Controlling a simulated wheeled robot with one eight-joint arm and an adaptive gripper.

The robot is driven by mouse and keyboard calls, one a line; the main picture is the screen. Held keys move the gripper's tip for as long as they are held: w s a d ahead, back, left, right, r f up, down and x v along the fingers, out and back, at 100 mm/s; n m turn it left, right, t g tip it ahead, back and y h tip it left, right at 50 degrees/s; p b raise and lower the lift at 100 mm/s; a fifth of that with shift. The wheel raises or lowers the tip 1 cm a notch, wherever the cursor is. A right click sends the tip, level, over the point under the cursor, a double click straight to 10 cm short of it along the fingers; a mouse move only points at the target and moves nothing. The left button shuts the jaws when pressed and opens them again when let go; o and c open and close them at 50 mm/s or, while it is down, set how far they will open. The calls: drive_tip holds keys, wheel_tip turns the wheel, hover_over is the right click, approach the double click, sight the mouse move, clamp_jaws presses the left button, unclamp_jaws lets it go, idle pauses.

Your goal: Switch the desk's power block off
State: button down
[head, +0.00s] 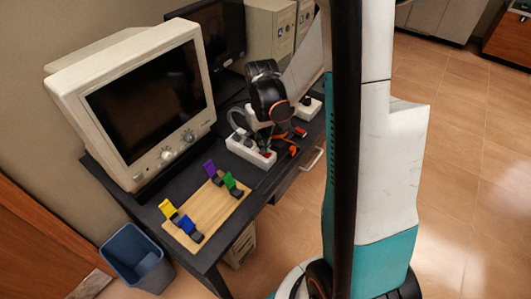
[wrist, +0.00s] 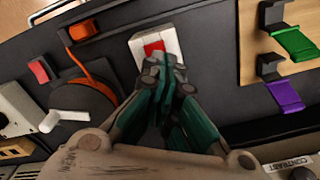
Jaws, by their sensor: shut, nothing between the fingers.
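The white power block (head: 243,150) lies on the dark desk, right of the big monitor in the head view. Its red switch (wrist: 154,47) shows at its end in the wrist view, and the block's white casing (wrist: 168,38) surrounds it. My gripper (wrist: 165,66) is shut and empty, its fingertips right beside the red switch. Whether they touch it, and which way the switch is tipped, I cannot tell. In the head view my gripper (head: 266,137) is over the block and hides part of it.
A wooden board (head: 208,212) with several coloured clips lies at the desk's front left. A beige monitor (head: 150,105) stands behind it. An orange tool-like thing (wrist: 92,68) and a red piece (wrist: 39,71) lie beside the block. A blue bin (head: 135,258) stands on the floor.

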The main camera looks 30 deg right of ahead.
drive_tip(key=shift+f+b, duration=0.6)
drive_tip(key=shift+f, duration=0.15)
drive_tip(key=shift+r, duration=0.2)
drive_tip(key=shift+r+p, duration=2.5)
drive_tip(key=shift+r, duration=0.85)
